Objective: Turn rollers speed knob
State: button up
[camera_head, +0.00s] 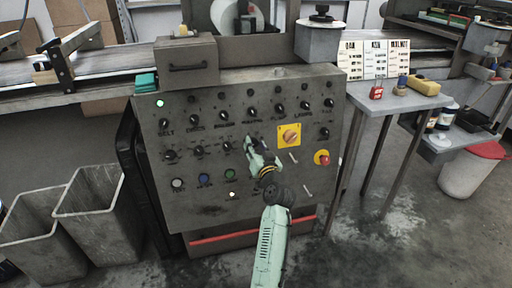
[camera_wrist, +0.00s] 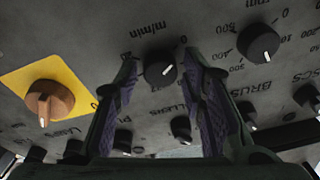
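The grey control panel (camera_head: 215,205) carries rows of black knobs. In the wrist view, one black knob (camera_wrist: 160,70) with a white pointer line shows between the fingertips of my gripper (camera_wrist: 162,64), beside the print "m/min". The fingers stand apart, with a gap on each side of the knob; I cannot tell how deep they reach around it. In the head view my gripper (camera_head: 251,143) is close to the panel's middle row and hides that knob. The labels are too small or upside down to tell which knob reads rollers.
Neighbouring black knobs (camera_wrist: 259,43) sit close by. An orange rotary switch (camera_head: 290,136) on a yellow plate and a red emergency button (camera_head: 321,158) lie to the right. Coloured push buttons (camera_head: 204,180) are below. Grey bins (camera_head: 88,210) stand left, a side table (camera_head: 400,98) right.

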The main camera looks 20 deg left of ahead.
grip_shut()
jog(key=shift+r+m+p, duration=0.1)
jog(key=shift+m+p, duration=0.4)
jog(key=m+p, duration=0.1)
jog(key=m+h+p, duration=0.1)
jog(key=m+p, duration=0.3)
jog(key=shift+s+a+r+t+h, duration=0.1)
jog(key=shift+r+t+h, duration=0.15)
jog(key=shift+t+h, duration=0.05)
jog(key=m+p, duration=0.3)
jog(key=p, duration=0.1)
jog(key=shift+m+h, duration=0.3)
jog(key=shift+f+m+p, duration=0.2)
jog(key=shift+m+p, duration=0.5)
jog(key=shift+p, duration=0.3)
jog(key=shift+f, duration=0.1)
jog(key=shift+o, duration=1.5)
grip_release()
